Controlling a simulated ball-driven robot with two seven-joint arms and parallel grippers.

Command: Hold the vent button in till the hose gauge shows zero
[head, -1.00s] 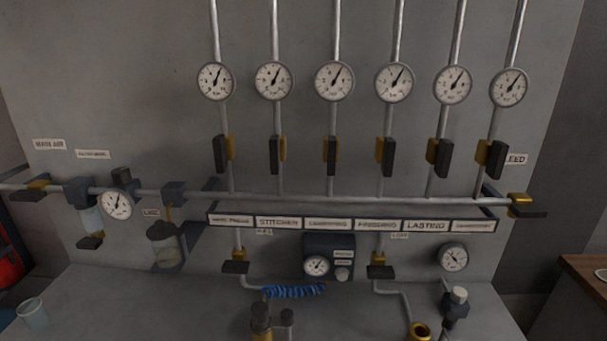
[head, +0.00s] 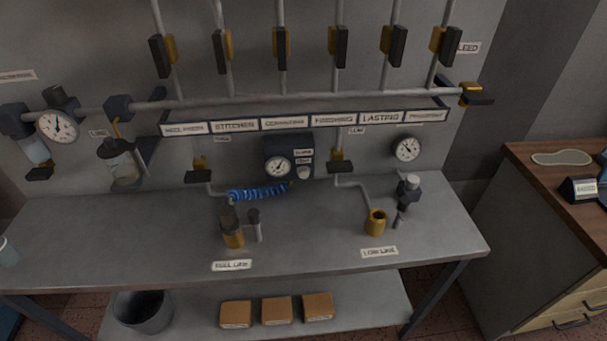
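In the head view a small dark box on the wall carries a white round gauge (head: 278,167) and, to its right, a pale round button (head: 304,173) under two small labels. The lettering is too small to read surely, and I cannot tell whether this is the vent button. A blue coiled hose (head: 260,192) runs below the box to a brass and dark fitting (head: 232,228) on the bench. Another round gauge (head: 406,148) is on the wall at the right, its needle too small to read. Neither of my grippers is in view.
The grey bench (head: 310,245) is mostly clear in front. Valves with black handles hang on the pipes above a label rail (head: 310,122). A brass cup-like fitting (head: 376,222) stands right. Below are a bin (head: 143,312) and several small boxes (head: 277,310). A wooden cabinet (head: 560,190) is at right.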

